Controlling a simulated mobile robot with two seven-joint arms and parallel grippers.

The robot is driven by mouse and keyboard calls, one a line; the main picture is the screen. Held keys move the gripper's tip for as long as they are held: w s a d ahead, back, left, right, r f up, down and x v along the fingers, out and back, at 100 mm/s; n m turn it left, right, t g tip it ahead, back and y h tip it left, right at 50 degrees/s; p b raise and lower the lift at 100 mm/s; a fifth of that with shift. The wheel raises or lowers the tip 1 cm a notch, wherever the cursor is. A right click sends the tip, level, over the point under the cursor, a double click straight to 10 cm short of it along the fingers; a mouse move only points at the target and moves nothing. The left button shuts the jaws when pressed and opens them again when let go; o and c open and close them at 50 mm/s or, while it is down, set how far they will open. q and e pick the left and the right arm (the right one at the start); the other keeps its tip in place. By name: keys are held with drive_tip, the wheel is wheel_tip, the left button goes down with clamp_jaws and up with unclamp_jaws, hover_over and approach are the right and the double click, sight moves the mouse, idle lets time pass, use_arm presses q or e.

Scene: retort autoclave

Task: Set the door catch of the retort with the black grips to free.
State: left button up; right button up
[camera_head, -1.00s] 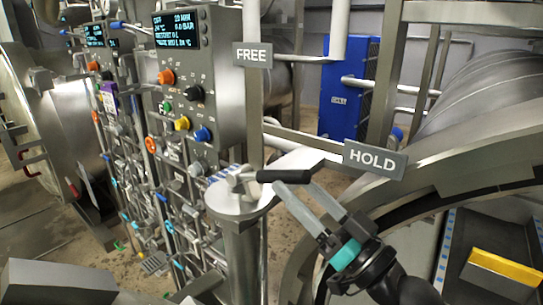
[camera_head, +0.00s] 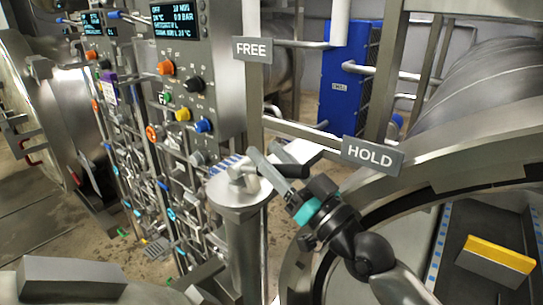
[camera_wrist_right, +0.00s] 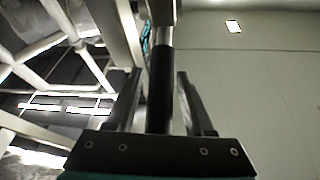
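The door catch is a metal hub on top of a post (camera_head: 237,205), with a lever ending in a black grip (camera_head: 308,153). The lever points right and backward, toward the side of the HOLD sign (camera_head: 372,155). The FREE sign (camera_head: 252,50) stands farther back and left. My right gripper (camera_head: 264,166) is at the lever, its fingers partly hiding it. In the right wrist view the black grip (camera_wrist_right: 160,90) lies between the two fingers, with a visible gap on each side. My left gripper is not in view.
A control panel (camera_head: 190,85) with coloured knobs and dense pipework stand left of the post. The round retort rim (camera_head: 450,165) is at the right, with a yellow-topped block (camera_head: 497,255) inside. A blue cabinet (camera_head: 343,90) is at the back.

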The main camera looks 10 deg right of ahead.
clamp_jaws()
idle(1.2)
